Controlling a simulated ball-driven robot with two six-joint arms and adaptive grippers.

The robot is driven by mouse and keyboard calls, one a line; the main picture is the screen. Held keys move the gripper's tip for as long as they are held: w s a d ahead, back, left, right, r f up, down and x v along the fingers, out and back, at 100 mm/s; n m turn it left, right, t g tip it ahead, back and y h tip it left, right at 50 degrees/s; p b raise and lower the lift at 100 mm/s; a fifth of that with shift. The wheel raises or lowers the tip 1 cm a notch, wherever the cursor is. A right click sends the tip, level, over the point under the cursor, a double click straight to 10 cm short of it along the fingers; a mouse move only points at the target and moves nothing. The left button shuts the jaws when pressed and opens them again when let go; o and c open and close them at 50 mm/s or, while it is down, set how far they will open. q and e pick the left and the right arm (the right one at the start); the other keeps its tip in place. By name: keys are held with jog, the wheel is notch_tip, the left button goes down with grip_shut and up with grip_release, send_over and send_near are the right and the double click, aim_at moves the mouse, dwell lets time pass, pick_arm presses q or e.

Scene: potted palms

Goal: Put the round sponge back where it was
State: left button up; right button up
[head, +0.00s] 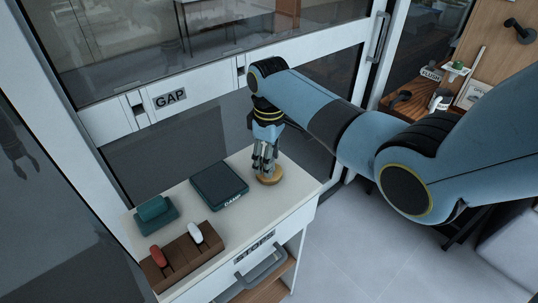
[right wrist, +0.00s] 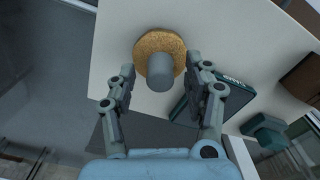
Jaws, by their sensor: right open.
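The round sponge (head: 269,179) is a yellow-brown disc lying on the white cabinet top near its right end. In the right wrist view the sponge (right wrist: 146,42) has a grey cylindrical knob (right wrist: 160,70) on it. My right gripper (head: 265,158) points down at the sponge from above. In the right wrist view, the fingers of this gripper (right wrist: 162,68) are open, one on each side of the knob, with gaps showing. A dark, labelled square pad (head: 219,185) lies just left of the sponge. My left gripper is not in view.
On the white cabinet top (head: 185,193) stand a green block on a base (head: 155,212) and a brown wooden holder (head: 170,273) with a red and a white piece. A glazed frame labelled GAP (head: 171,100) stands close behind. A wooden shelf (head: 471,76) with small items is at right.

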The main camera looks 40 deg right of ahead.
notch_tip(320, 180, up, 12)
dwell(0.5)
dwell(0.3)
